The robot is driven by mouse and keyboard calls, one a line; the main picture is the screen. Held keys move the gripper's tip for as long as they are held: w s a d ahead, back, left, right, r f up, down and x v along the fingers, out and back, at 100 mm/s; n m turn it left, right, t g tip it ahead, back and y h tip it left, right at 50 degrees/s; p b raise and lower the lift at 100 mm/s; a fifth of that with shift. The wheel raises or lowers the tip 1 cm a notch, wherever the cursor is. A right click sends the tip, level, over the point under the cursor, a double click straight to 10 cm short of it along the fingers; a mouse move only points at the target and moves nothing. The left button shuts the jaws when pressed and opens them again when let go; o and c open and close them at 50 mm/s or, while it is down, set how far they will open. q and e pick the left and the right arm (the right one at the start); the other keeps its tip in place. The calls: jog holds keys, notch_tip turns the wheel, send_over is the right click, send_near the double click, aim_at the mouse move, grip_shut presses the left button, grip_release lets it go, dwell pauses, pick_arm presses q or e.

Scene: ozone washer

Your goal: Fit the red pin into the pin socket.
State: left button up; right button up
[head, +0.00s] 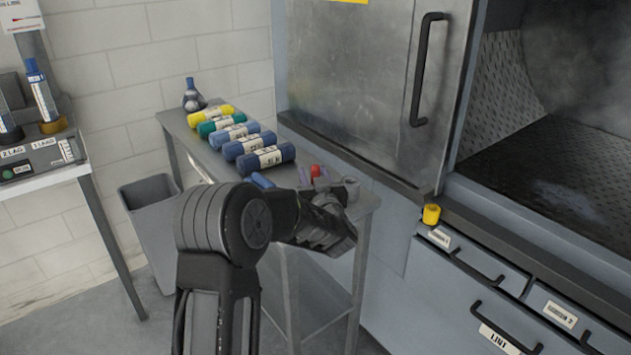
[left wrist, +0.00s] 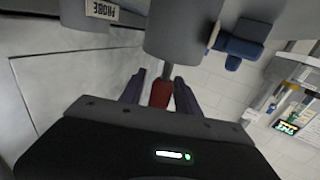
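In the left wrist view the red pin (left wrist: 160,93) is between the two fingers (left wrist: 160,82), with a visible gap at least on the left side. Its thin grey shaft points to a large grey cylinder (left wrist: 180,35). I cannot tell whether the shaft is inside it, nor surely which part is the pin socket. My right gripper is not in view.
Several coloured bottles (head: 240,139) lie in a row on the bench, left of my gripper. A grey bin (head: 150,215) stands on the floor.

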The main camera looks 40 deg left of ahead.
pick_arm(q)
grip_shut()
dwell(0.5)
notch_tip(320, 180, up, 10)
dwell(0.5)
jog(key=shift+r, duration=0.15)
dwell(0.4)
notch_tip(320, 180, up, 9)
jog(key=p, duration=0.8)
jog(key=shift+p, duration=0.3)
